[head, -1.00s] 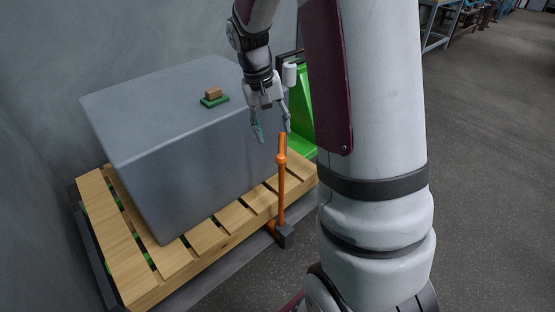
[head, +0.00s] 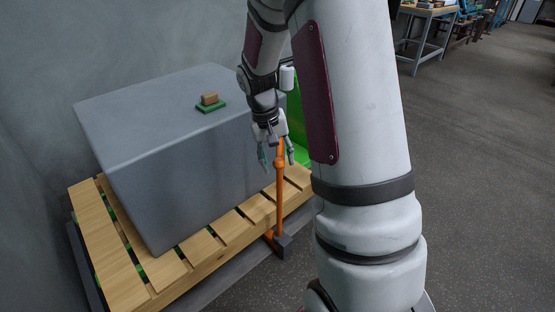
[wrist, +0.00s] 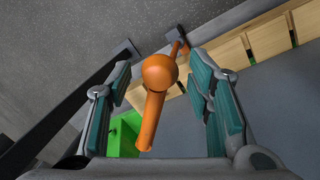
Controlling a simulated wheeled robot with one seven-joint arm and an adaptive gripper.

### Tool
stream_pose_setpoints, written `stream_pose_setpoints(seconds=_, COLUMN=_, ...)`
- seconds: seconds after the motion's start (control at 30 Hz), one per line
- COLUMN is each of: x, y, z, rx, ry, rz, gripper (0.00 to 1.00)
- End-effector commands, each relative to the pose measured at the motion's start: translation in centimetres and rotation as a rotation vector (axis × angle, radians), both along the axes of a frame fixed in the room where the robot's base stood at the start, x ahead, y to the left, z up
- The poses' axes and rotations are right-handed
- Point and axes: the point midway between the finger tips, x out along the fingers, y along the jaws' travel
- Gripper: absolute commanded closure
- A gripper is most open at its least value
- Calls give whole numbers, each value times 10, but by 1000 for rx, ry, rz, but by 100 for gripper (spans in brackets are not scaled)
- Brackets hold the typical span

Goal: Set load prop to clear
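The load prop is an orange upright rod with a ball-shaped joint (head: 280,163) and a dark foot block (head: 284,246), standing at the right front edge of the wooden pallet. My gripper (head: 278,158) is open around the prop's upper end in the head view. In the wrist view the orange prop (wrist: 158,75) lies between the teal-padded fingers of my gripper (wrist: 165,100), with a gap on both sides. The prop's top end is partly hidden by the gripper in the head view.
A large grey block (head: 175,180) sits on the wooden pallet (head: 95,225) just left of the gripper. A small brown block on a green plate (head: 210,103) rests on top of it. A green object (head: 299,118) stands behind.

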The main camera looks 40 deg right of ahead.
Motion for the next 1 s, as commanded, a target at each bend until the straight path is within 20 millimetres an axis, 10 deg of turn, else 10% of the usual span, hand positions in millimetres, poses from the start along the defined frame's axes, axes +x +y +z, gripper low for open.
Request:
stream_pose_setpoints(seconds=0.2, x=0, y=0, z=0, rx=0, ry=0, rz=0, gripper=100)
stream_pose_setpoints(seconds=1.0, x=-26, y=-36, z=3, rx=1, ry=3, rz=351, gripper=100)
